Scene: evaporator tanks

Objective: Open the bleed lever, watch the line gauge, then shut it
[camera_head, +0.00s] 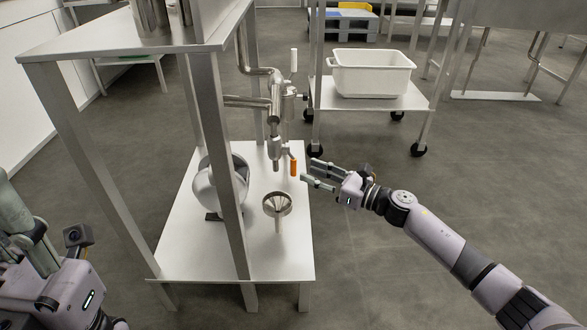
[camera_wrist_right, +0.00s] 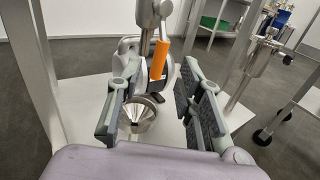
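The bleed lever, with an orange handle (camera_head: 293,167), hangs down beside the steel pipe's lower outlet (camera_head: 276,152) in the head view. In the right wrist view the orange handle (camera_wrist_right: 160,58) stands slightly tilted between the fingers' far ends. My right gripper (camera_head: 308,172) is open and empty, just right of the handle, its fingers pointing at it; they appear apart from it. My left gripper (camera_head: 30,232) is at the lower left, away from the pipe; whether it is open is unclear. I cannot make out a gauge face in either view.
A steel funnel (camera_head: 277,205) stands on the white lower shelf (camera_head: 185,262) below the outlet. A pale handle (camera_head: 294,60) rises above the pipe. A cart with a white tub (camera_head: 372,75) stands behind.

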